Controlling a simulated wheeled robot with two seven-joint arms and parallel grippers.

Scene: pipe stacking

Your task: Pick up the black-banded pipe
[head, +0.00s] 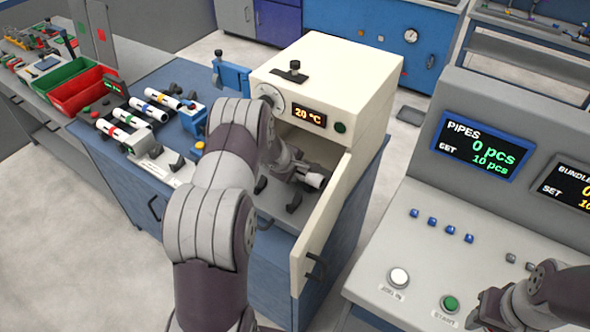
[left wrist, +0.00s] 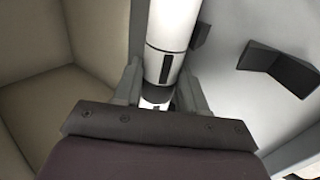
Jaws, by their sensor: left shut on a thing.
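My left gripper (head: 303,172) reaches through the open door of the cream oven (head: 342,88). It is shut on a white pipe (head: 314,180), of which only a short end shows in the head view. In the left wrist view the black-banded pipe (left wrist: 177,28) lies between the two fingers, with a thin dark ring and a dark rectangular mark; its near end is partly hidden by the gripper body. My right gripper (head: 485,312) is at the lower right, over the front of the grey console; its fingers are too unclear to judge.
The oven door (head: 322,225) stands open toward me, close to my left arm. Dark brackets (left wrist: 280,68) stand near the pipe. Several colour-banded white pipes lie on a rack (head: 140,140) at left, beside red (head: 80,92) and green bins. The console (head: 425,262) fills the right.

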